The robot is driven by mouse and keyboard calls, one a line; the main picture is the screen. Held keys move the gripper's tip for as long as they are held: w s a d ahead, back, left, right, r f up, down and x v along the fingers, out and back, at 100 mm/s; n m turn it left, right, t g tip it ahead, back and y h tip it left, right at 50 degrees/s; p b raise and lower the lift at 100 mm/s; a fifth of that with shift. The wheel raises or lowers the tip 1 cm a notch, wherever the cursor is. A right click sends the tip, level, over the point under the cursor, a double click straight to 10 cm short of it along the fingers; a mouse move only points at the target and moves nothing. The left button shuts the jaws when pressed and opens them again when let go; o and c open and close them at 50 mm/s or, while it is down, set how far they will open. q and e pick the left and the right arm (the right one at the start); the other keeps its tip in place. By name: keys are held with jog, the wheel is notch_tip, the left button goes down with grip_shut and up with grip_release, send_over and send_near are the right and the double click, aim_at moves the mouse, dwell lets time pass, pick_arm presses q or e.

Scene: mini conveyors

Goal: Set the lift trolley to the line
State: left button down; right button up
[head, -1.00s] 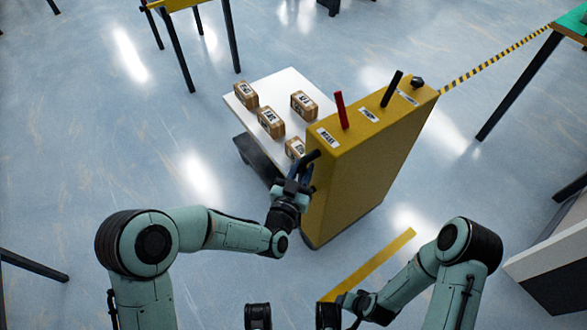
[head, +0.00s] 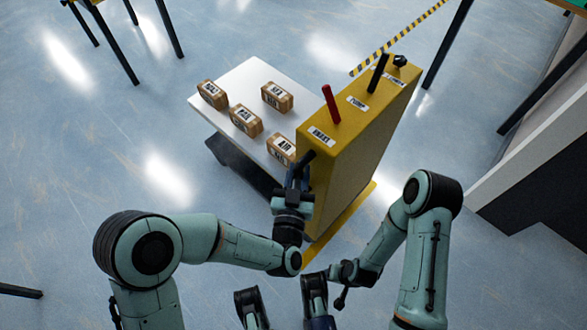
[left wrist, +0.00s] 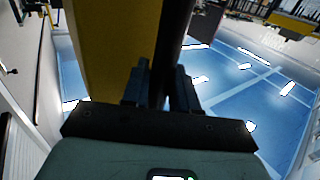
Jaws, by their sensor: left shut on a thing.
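The lift trolley has a tall yellow cabinet (head: 350,150) and a white platform (head: 205,97) bearing several labelled cartons (head: 245,119). A red lever (head: 331,104), a black lever (head: 377,73) and a dark knob (head: 400,60) stand on the cabinet top. My left gripper (head: 298,172) is shut on the dark handle bar (head: 306,158) at the cabinet's side. In the left wrist view the bar (left wrist: 174,40) runs between the fingers beside the yellow panel (left wrist: 115,45).
Yellow-and-black striped tape (head: 400,38) runs behind the cabinet. A white and dark structure (head: 530,150) stands at the right, near a table leg (head: 447,45). A table with dark legs is at the upper left. The floor left of the trolley is clear.

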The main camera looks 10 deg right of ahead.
pick_arm(q)
jog(key=shift+f, duration=0.1)
jog(key=c, duration=1)
grip_release()
jog(key=shift+s, duration=0.1)
pick_arm(e)
notch_tip(320, 180, up, 6)
jog(key=w+a+r+p, duration=0.1)
jog(key=w+a+p, duration=0.1)
jog(key=p, duration=0.3)
pick_arm(q)
jog(key=p+v, duration=0.2)
jog(key=v, duration=0.9)
jog(key=shift+s+a+p, duration=0.2)
jog(key=shift+s+p, duration=0.1)
jog(key=shift+s, duration=0.05)
pick_arm(e)
jog(key=s+a+r+g+y, duration=0.1)
jog(key=s+a+r, duration=0.2)
jog(key=s, duration=0.3)
jog(key=shift+s+n, duration=0.25)
jog(key=shift+n, duration=0.15)
